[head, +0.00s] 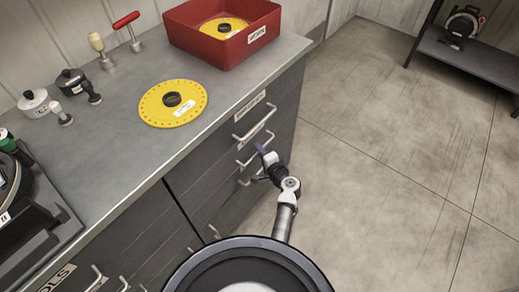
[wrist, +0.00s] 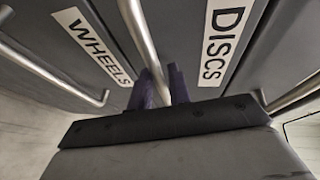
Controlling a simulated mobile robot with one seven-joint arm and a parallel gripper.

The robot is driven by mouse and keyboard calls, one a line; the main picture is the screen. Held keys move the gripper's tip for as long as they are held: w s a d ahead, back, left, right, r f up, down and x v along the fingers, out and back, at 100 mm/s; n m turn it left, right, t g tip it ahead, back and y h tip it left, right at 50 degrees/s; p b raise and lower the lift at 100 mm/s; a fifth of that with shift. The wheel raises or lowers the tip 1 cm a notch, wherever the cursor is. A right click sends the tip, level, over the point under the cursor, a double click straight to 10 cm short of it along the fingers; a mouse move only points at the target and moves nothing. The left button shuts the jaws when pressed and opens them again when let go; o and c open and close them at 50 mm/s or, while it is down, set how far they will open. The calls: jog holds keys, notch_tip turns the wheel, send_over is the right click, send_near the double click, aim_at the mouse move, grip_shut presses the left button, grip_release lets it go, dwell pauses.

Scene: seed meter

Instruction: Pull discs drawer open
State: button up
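The discs drawer (head: 236,150) is the second from the top in the right-hand stack of grey drawers. Its front looks flush with the others. In the wrist view its white DISCS label (wrist: 226,42) is right of a round metal bar handle (wrist: 143,35). My gripper (head: 261,150) is at this handle in the head view. In the wrist view its two purple fingers (wrist: 161,88) stand on either side of the bar, about a bar's width apart, so they look shut on it. The exact contact is partly hidden.
The WHEELS drawer label (wrist: 92,45) and its handle (wrist: 52,70) are beside it; another handle (wrist: 295,92) is at right. On the counter (head: 120,150) are a yellow disc (head: 155,108), a red bin (head: 205,50) and small tools. The floor (head: 380,150) at right is clear.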

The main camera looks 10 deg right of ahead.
jog(key=shift+w+a, duration=0.15)
jog(key=shift+w, duration=0.1)
grip_shut()
